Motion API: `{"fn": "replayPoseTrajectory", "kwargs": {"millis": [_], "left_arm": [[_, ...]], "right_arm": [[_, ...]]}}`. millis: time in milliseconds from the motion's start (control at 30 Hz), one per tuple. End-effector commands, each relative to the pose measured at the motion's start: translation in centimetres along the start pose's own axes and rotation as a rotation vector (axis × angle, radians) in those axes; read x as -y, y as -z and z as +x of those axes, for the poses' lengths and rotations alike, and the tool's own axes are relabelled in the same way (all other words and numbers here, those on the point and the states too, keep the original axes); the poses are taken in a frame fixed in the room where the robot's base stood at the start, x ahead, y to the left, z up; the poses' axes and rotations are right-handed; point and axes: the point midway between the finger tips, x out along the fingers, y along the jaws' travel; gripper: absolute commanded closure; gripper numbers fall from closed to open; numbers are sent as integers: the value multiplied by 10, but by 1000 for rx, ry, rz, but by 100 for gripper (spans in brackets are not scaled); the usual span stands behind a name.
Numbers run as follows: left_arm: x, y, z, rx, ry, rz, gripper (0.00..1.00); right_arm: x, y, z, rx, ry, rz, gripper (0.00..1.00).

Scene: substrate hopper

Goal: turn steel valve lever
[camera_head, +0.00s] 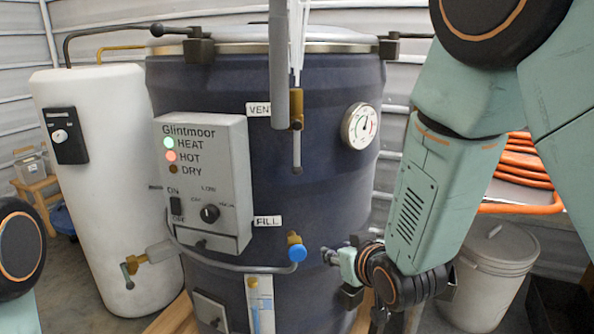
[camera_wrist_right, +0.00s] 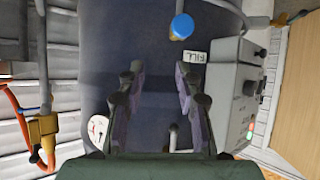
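A brass valve (camera_head: 296,108) under the VENT label on the dark blue tank has a steel lever (camera_head: 296,152) hanging straight down. The lever also shows in the right wrist view (camera_wrist_right: 173,138), low between the fingers. A second brass valve (camera_head: 137,261) with a small grey lever (camera_head: 127,275) is at lower left. The FILL valve has a blue knob (camera_head: 297,252). My right gripper (camera_head: 340,262) is right of the blue knob and below the VENT lever, apart from both. In the wrist view it is open and empty (camera_wrist_right: 157,88). My left gripper is out of view.
A control box (camera_head: 203,180) with lit lamps and a gauge (camera_head: 360,127) project from the tank (camera_head: 335,185). A white cylinder (camera_head: 95,180) stands left. A lidded bin (camera_head: 490,285) and orange hose (camera_head: 520,165) are right. A brass fitting (camera_wrist_right: 38,130) is left in the wrist view.

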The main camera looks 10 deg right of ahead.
Motion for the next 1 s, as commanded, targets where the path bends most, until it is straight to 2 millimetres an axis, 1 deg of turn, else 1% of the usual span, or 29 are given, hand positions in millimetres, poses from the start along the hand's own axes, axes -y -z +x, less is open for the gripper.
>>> {"fn": "replayPoseTrajectory", "kwargs": {"millis": [33, 100, 200, 233, 300, 367, 467, 567, 900, 1000], "left_arm": [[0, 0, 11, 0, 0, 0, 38], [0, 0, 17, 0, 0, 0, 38], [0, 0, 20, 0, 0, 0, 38], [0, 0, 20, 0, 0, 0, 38], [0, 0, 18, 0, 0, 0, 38], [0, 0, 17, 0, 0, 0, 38], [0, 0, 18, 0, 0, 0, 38], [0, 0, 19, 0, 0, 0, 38], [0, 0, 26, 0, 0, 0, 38], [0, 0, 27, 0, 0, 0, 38]], "right_arm": [[3, 39, 3, -112, 8, -12, 66], [9, 88, -1, -245, 24, -25, 66], [17, 141, -9, -393, 52, -31, 66], [20, 152, -11, -429, 64, -29, 66], [25, 169, -14, -484, 88, -17, 66], [27, 176, -16, -511, 99, -5, 66], [28, 180, -16, -526, 107, 8, 66], [28, 183, -7, -524, 107, 10, 66], [33, 205, 34, -521, 106, 10, 66], [34, 210, 42, -521, 106, 10, 66]]}}
